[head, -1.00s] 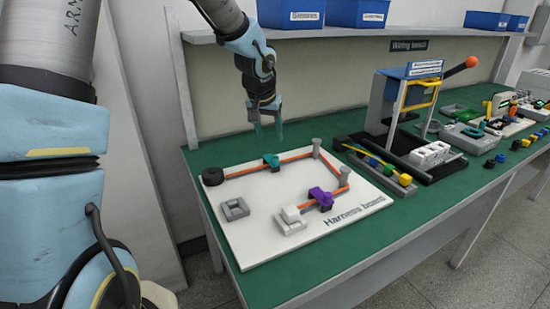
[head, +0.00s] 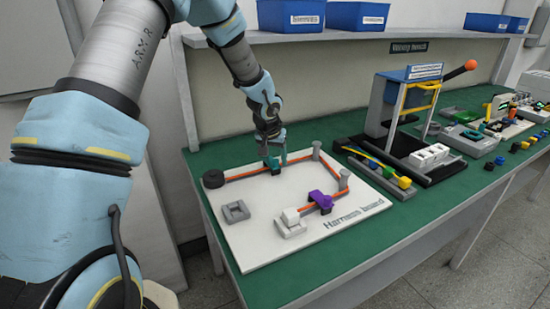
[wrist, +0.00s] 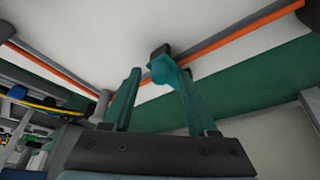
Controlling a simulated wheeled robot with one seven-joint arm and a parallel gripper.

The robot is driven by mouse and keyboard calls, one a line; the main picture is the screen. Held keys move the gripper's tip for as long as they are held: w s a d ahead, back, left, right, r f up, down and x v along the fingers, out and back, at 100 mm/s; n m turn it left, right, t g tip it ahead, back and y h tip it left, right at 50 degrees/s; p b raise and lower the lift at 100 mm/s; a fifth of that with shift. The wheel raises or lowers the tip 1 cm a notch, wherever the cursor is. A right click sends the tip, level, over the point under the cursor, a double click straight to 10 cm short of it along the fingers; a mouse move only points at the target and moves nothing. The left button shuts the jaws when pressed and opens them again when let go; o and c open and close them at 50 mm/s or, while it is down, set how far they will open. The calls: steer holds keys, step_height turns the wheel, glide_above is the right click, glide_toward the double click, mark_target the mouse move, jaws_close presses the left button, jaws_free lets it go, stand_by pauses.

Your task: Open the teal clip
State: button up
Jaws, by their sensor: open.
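The teal clip (wrist: 165,70) sits on the orange cable in the wrist view, with a dark part at its far end. It lies near the tip of the right finger; I cannot tell whether they touch. My gripper (wrist: 160,80) is open, with the left finger standing apart from the clip. In the head view my gripper (head: 273,160) is down at the white harness board (head: 250,255), over the clip's place. There the fingers mostly hide the clip (head: 275,170). Whether the clip's jaw is open or closed cannot be made out.
A purple clip (head: 320,200) sits on the cable nearer the front. A black round piece (head: 213,179) and a grey post (head: 316,149) stand at the cable's bends. A grey square holder (head: 236,211) lies at the left. A black fixture (head: 420,160) stands to the right.

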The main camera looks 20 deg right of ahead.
jaws_close()
stand_by(0.3)
stand_by(1.1)
